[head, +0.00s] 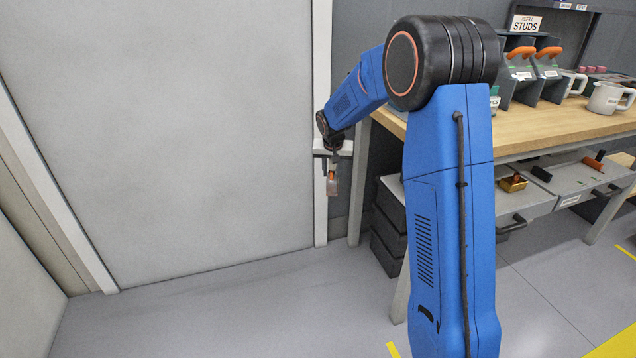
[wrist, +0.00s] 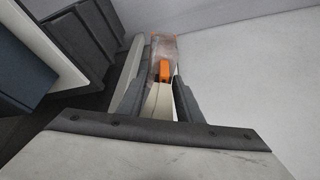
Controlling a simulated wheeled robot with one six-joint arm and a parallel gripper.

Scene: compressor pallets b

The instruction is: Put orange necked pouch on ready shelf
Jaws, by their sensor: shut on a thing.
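My gripper (head: 331,165) is at the end of my blue arm, left of the workbench and in front of the pale wall. It is shut on the orange necked pouch (head: 331,185), which hangs below the fingers and looks translucent with an orange part. In the wrist view, the pouch (wrist: 163,48) shows between and beyond the two dark fingers (wrist: 160,95), with its orange part near the fingertips. No shelf marked ready can be made out in either view.
The wooden workbench (head: 540,130) stands at the right with dispensers, a white jug (head: 607,98) and a "refill studs" sign (head: 525,24). Open drawers (head: 580,180) hang below it. Dark bins (head: 388,225) sit under its left end. The grey floor (head: 220,310) at the left is clear.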

